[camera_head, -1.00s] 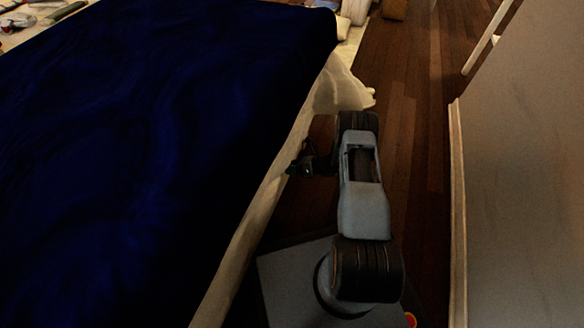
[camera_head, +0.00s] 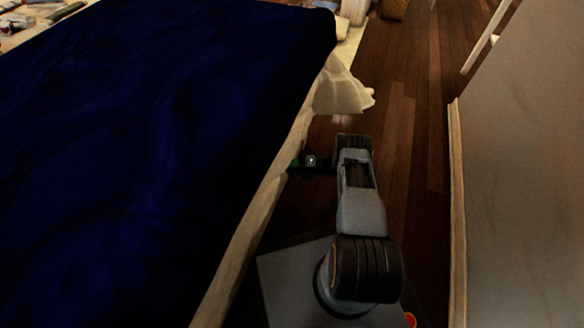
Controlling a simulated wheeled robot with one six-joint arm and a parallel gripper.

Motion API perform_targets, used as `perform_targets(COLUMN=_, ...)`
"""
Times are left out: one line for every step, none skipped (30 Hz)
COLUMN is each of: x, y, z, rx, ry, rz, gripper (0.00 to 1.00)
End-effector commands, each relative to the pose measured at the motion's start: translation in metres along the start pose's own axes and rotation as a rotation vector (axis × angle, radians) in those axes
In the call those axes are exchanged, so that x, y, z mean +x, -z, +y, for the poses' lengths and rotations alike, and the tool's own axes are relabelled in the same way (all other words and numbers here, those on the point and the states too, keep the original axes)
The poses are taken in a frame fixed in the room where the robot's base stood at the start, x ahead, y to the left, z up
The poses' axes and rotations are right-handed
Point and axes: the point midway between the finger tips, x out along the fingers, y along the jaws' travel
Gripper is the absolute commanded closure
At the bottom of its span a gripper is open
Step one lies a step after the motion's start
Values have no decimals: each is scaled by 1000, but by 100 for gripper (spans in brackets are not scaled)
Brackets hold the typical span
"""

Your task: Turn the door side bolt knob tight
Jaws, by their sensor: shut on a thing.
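My gripper (camera_head: 298,164) is at the right side of the bed, just below the edge of its dark blue cover. It points left, towards the bed's side. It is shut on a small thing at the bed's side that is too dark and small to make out. The door side bolt knob cannot be told apart in this view; the gripper and shadow may hide it.
The bed (camera_head: 150,150) fills the left. Pale cloth (camera_head: 342,92) hangs from its far corner. A wooden floor strip (camera_head: 405,130) runs between bed and a pale panel (camera_head: 525,180) on the right. Several small items lie at the far left.

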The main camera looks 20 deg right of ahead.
Motion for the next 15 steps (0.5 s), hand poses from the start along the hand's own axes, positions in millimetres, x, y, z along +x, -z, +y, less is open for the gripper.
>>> perform_targets(x=0, y=0, z=-1, rx=39, ry=-17, rz=-1, gripper=77)
perform_targets(x=0, y=0, z=-2, rx=66, ry=-28, rz=-1, gripper=77)
perform_targets(x=0, y=1, z=-2, rx=101, ry=-42, rz=-1, gripper=77)
perform_targets(x=0, y=1, z=-2, rx=127, ry=-53, rz=-1, gripper=77)
perform_targets(x=0, y=1, z=-2, rx=154, ry=-64, rz=0, gripper=77)
perform_targets(x=0, y=1, z=-3, rx=187, ry=-78, rz=-1, gripper=77)
perform_targets(x=0, y=1, z=-3, rx=213, ry=-89, rz=-1, gripper=77)
perform_targets(x=0, y=1, z=-3, rx=239, ry=-99, rz=-1, gripper=77)
perform_targets(x=0, y=1, z=-3, rx=271, ry=-112, rz=-1, gripper=77)
perform_targets(x=0, y=1, z=-3, rx=295, ry=-122, rz=-1, gripper=77)
perform_targets(x=0, y=1, z=-4, rx=318, ry=-132, rz=-1, gripper=77)
perform_targets(x=0, y=1, z=-4, rx=349, ry=-144, rz=-2, gripper=77)
perform_targets(x=0, y=1, z=-4, rx=369, ry=-153, rz=-2, gripper=77)
perform_targets(x=0, y=1, z=-4, rx=390, ry=-162, rz=-1, gripper=77)
perform_targets(x=0, y=1, z=-4, rx=417, ry=-173, rz=-1, gripper=77)
